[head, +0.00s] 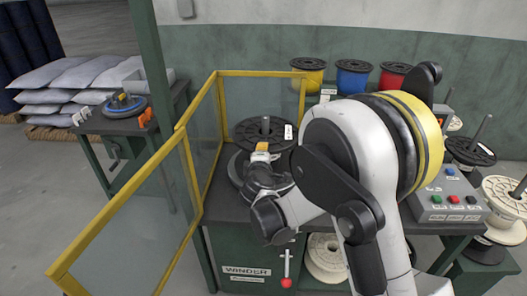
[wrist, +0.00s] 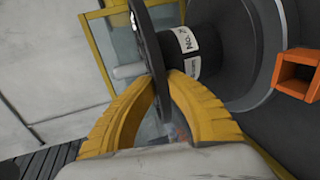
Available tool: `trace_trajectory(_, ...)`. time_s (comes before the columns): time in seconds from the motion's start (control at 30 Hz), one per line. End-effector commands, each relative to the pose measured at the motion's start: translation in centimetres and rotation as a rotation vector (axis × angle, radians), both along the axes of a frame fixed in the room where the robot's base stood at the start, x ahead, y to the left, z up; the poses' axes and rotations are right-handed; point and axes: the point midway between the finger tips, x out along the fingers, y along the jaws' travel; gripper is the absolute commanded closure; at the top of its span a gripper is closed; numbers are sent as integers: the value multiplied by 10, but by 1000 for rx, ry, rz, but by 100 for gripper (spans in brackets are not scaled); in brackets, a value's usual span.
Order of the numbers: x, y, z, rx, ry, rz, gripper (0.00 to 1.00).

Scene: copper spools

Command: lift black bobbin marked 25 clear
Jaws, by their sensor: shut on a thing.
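The black bobbin (head: 247,131) is a dark wide-flanged spool at the front of the bench, with a grey rod through its middle and a small white tag on its rim. In the wrist view its thin black flange (wrist: 150,45) runs between my yellow fingers, beside a black core with a white label starting "No."; the number is not readable. My gripper (wrist: 168,78) is shut on that flange. In the head view my gripper (head: 262,150) is at the bobbin's near side, partly hidden by my arm. I cannot tell whether the bobbin is clear of what lies beneath.
Yellow-framed clear guards (head: 190,160) stand close on the left. Yellow (head: 308,78), blue (head: 353,80) and red (head: 391,78) spools line the back. A control box (head: 447,200) and more spools are on the right. An orange square tube (wrist: 300,74) shows in the wrist view.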

Motion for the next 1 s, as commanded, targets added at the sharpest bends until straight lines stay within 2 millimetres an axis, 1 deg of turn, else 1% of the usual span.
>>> trace_trajectory(0.37, 0, 0, -1, 2, 2, -2, 100)
trace_trajectory(0.57, 0, 0, 2, 1, 1, -1, 100)
trace_trajectory(0.77, 0, 0, 20, 1, 1, -1, 100)
trace_trajectory(1.0, 0, 0, 51, 0, 0, 0, 100)
